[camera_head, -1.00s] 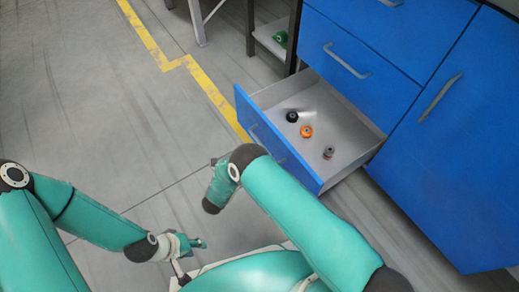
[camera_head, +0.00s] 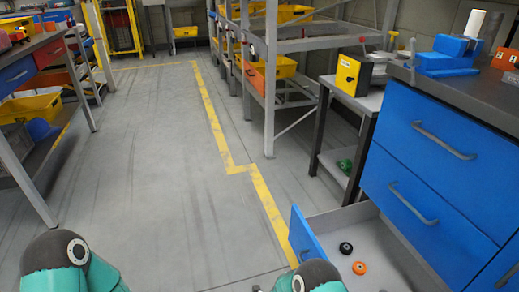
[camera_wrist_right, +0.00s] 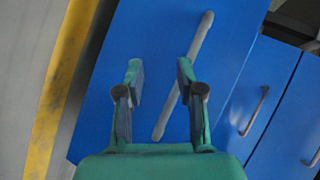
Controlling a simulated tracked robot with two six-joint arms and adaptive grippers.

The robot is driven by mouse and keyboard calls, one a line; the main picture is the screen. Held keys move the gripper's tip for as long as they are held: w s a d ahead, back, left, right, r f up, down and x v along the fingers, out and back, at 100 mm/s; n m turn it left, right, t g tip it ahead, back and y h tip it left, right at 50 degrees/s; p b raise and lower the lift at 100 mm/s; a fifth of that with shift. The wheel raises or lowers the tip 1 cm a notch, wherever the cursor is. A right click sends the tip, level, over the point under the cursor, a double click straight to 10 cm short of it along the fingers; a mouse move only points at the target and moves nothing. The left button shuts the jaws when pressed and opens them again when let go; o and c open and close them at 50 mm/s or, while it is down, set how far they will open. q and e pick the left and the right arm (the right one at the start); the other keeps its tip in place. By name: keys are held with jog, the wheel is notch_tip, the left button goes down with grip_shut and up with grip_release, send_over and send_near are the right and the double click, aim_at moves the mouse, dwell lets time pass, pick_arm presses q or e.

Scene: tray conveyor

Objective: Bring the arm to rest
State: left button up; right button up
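My right gripper (camera_wrist_right: 158,68) shows in the right wrist view. Its two green fingers are apart, with nothing between the tips. Behind them is a blue drawer front with a long grey handle (camera_wrist_right: 183,75) running slantwise; I cannot tell the exact gap, but the fingers are not closed on it. In the head view only upper parts of my two arms show along the bottom edge.
An open drawer (camera_head: 372,231) of the blue cabinet (camera_head: 428,155) sticks out at lower right. It holds a black part (camera_head: 346,248) and an orange part (camera_head: 360,268). A shelf stand with a green item (camera_head: 346,166) is behind it. Floor at centre left is clear.

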jog(key=s+r+n+g+y+p, duration=0.15)
jog(key=s+n+g+y, duration=0.4)
jog(key=s+n, duration=0.65)
jog(key=s+r+n+g+y+b, duration=0.15)
jog(key=s+n+g+y, duration=0.35)
jog(key=s+n, duration=0.65)
notch_tip(320, 180, up, 36)
jog(key=s+m+y+p, duration=0.1)
jog(key=s+m+p, duration=0.1)
jog(key=p, duration=3.4)
jog(key=shift+s+a+f+t, duration=0.15)
jog(key=shift+a+t, duration=0.2)
jog(key=shift+a, duration=0.1)
jog(key=shift+m, duration=0.25)
